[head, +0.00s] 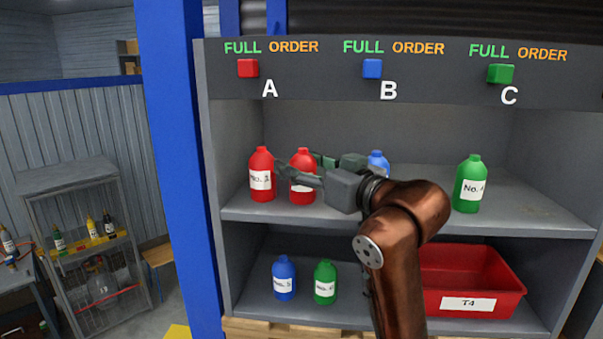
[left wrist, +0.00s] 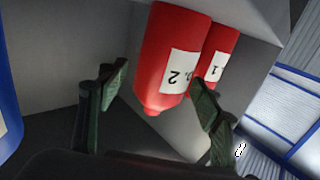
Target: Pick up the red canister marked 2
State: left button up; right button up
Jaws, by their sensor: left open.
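The red canister marked 2 (head: 303,165) stands on the upper shelf, partly covered by my left gripper in the head view. In the left wrist view this canister (left wrist: 167,55) appears upside down, its label reading 2. My left gripper (head: 300,171) reaches in from the right, open and empty. In the left wrist view its fingers (left wrist: 160,84) are spread to either side of the canister's line; I cannot tell whether either touches it. A second red canister, marked 1 (head: 261,168), stands just to its left. My right gripper is not in view.
On the upper shelf, a blue canister (head: 378,158) stands behind my arm and a green one (head: 470,180) to the right. Below are a blue canister (head: 284,270), a green one (head: 325,272) and a red bin (head: 480,262) marked T4. The shelf's left wall (head: 232,140) is near.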

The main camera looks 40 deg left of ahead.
pick_arm(q)
jog(key=shift+d, duration=0.25)
jog(key=shift+c, duration=1.2)
jog(key=shift+a, duration=0.15)
jog(key=c, duration=1.3)
